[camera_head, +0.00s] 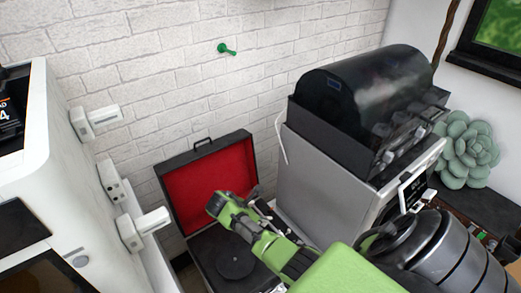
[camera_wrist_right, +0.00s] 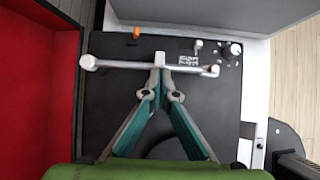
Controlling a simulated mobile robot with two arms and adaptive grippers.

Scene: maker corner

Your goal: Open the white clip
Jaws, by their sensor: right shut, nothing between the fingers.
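A pale tonearm (camera_wrist_right: 125,65) lies across the black deck of an open record player in the right wrist view. Small white fittings (camera_wrist_right: 210,70) sit at its right end; I cannot tell for certain which part is the white clip. My right gripper (camera_wrist_right: 160,66) is shut and empty, its fingertips at the middle of the tonearm; whether they touch it is unclear. In the head view my right gripper (camera_head: 256,196) is over the record player (camera_head: 212,255), and my wrist hides part of the deck. My left gripper is not in view.
The red-lined lid (camera_head: 205,180) stands open behind the deck. A grey machine with a dark cover (camera_head: 325,165) stands close on the right. A white cabinet (camera_head: 55,150) with several white fittings (camera_head: 145,222) is on the left. A green peg (camera_head: 226,49) is on the brick wall.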

